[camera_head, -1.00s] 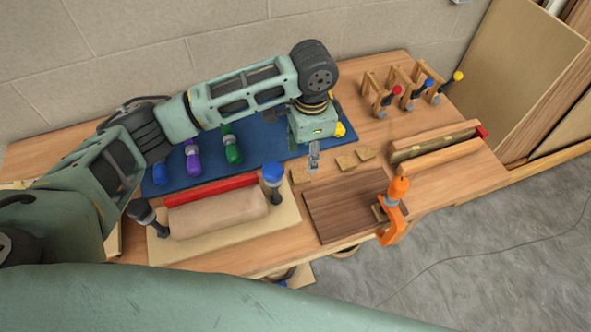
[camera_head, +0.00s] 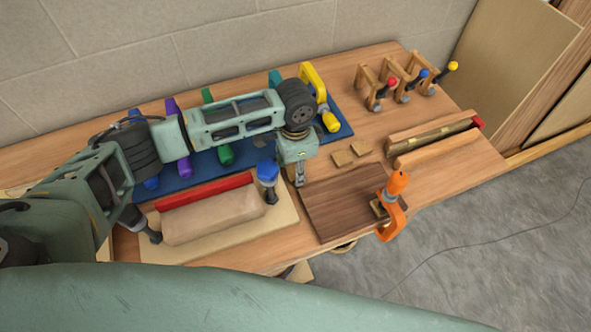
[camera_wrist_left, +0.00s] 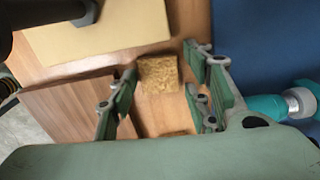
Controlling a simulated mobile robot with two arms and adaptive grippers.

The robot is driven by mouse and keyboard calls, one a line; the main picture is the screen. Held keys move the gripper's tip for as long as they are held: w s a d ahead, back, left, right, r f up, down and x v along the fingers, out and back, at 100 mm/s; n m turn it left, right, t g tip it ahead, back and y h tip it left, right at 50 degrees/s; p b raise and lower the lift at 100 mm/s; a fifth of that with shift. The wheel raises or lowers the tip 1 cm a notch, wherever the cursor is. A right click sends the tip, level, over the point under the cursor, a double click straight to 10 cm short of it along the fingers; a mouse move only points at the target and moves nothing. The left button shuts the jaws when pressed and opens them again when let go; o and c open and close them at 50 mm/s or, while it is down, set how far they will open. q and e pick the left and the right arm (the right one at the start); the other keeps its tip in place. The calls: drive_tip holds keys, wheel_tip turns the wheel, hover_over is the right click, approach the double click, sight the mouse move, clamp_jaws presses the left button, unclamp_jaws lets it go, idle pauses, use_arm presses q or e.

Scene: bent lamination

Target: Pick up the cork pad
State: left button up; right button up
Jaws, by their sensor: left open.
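My left gripper (camera_head: 300,178) points down at the bench, just left of the dark wood board (camera_head: 345,205), with its fingers open. In the left wrist view, a square, speckled brown cork pad (camera_wrist_left: 158,74) lies on the bench, in the gap between the spread fingers. A second cork pad (camera_wrist_left: 176,133) partly shows below it. In the head view, two cork pads, one nearer (camera_head: 343,158) and one farther (camera_head: 362,149), lie right of the gripper. The pad under the gripper is hidden there. No right gripper shows.
An orange clamp (camera_head: 393,200) stands at the board's right edge. A blue-topped clamp (camera_head: 267,178) and a padded form on a pale base (camera_head: 285,217) are close left. The blue mat (camera_head: 342,131) holds several coloured clamps. Bare bench lies beyond the pads.

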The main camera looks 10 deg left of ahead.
use_arm(q)
drive_tip(key=shift+d+f, duration=0.1)
drive_tip(key=shift+f, duration=0.1)
drive_tip(key=c, duration=0.5)
drive_tip(key=shift+r, duration=0.15)
